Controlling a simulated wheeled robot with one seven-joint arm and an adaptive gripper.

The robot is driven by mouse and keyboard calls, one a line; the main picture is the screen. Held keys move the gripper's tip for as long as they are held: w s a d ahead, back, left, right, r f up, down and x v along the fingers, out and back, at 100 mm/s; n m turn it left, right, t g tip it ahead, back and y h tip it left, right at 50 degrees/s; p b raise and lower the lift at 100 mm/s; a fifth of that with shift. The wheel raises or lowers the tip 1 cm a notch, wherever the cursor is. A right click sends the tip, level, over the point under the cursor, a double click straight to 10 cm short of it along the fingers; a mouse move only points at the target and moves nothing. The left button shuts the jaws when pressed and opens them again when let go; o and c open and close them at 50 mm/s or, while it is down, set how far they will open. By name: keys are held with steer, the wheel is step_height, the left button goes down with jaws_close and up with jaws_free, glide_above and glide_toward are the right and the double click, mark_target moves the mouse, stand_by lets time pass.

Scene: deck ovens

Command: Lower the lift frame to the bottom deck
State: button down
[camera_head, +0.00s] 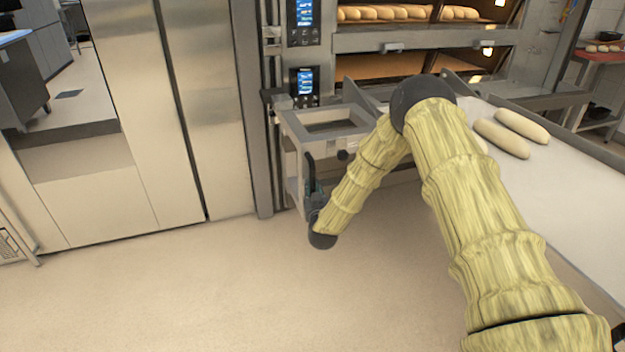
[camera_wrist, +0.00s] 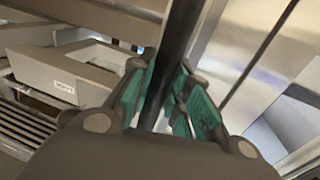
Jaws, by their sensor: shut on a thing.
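The lift frame (camera_head: 297,125) is light grey and stands at the left front of the deck ovens, just below the lower control screen. A dark upright bar (camera_head: 309,165) stands at its front left. My gripper (camera_head: 314,188) is low at this bar, partly hidden by my arm. In the wrist view the green-padded fingers (camera_wrist: 160,90) are closed around the dark bar (camera_wrist: 181,35), which runs up between them. A grey frame part with a small label (camera_wrist: 63,86) lies left of the fingers there. The bottom deck is mostly hidden behind my arm and the frame.
A white loading surface (camera_head: 570,200) with pale loaves (camera_head: 502,138) extends at the right, beside my arm. Oven decks (camera_head: 385,65) with baked loaves (camera_head: 375,13) are behind. A steel cabinet (camera_head: 150,100) stands at the left. The floor (camera_head: 180,290) in front is clear.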

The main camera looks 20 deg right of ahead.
step_height(320, 180, down, 6)
steer(key=shift+w+r+b, duration=0.1)
steer(key=shift+b, duration=0.6)
steer(key=shift+d, duration=0.1)
steer(key=c, duration=1.3)
jaws_free()
steer(key=s, duration=0.4)
steer(key=s+a, duration=0.1)
steer(key=s, duration=0.3)
steer(key=s+a, duration=0.1)
steer(key=s, duration=0.2)
steer(key=shift+s, duration=0.4)
